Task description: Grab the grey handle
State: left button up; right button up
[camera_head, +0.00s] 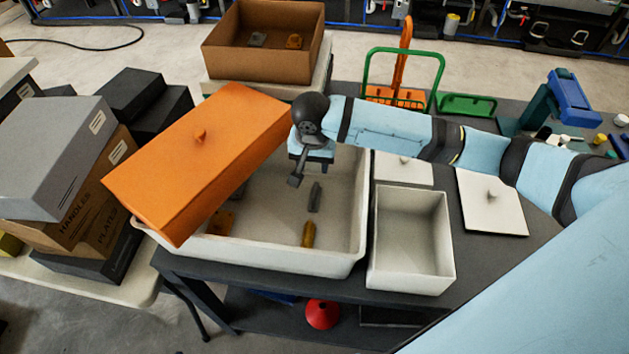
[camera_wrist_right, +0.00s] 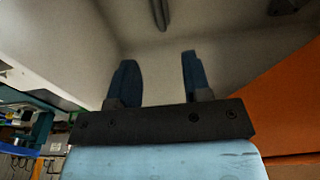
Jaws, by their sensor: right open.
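The grey handle (camera_head: 315,196) is a slim dark-grey bar lying on the floor of the large white tank (camera_head: 352,225). It also shows at the top edge of the right wrist view as a grey bar (camera_wrist_right: 159,14), partly cut off. My right gripper (camera_head: 296,181) is over the tank, up and to the left of the handle in the head view. Its two dark fingers (camera_wrist_right: 157,72) are apart in the wrist view, with nothing between them but the pale tank floor. My left gripper is not in view.
An orange lid (camera_head: 190,160) lies tilted across the tank's left side. A yellow-brown handle (camera_head: 308,234) and an orange piece (camera_head: 222,222) lie in the tank. A smaller empty white tank (camera_head: 411,272) stands to the right. A white lid (camera_head: 490,205) lies beside it.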

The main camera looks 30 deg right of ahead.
send_over(315, 190)
jog(key=f, duration=0.8)
jog(key=shift+s+a, duration=0.4)
jog(key=shift+w+d+f+p, duration=0.15)
jog(key=shift+f+p, duration=0.1)
jog(key=shift+f, duration=0.65)
jog(key=shift+w+d+f+p, duration=0.1)
jog(key=shift+w+f+p, duration=0.1)
jog(key=shift+f, duration=0.75)
jog(key=shift+w+d+f+p, duration=0.15)
jog(key=shift+f+p, duration=0.1)
jog(key=shift+f, duration=0.65)
grip_shut()
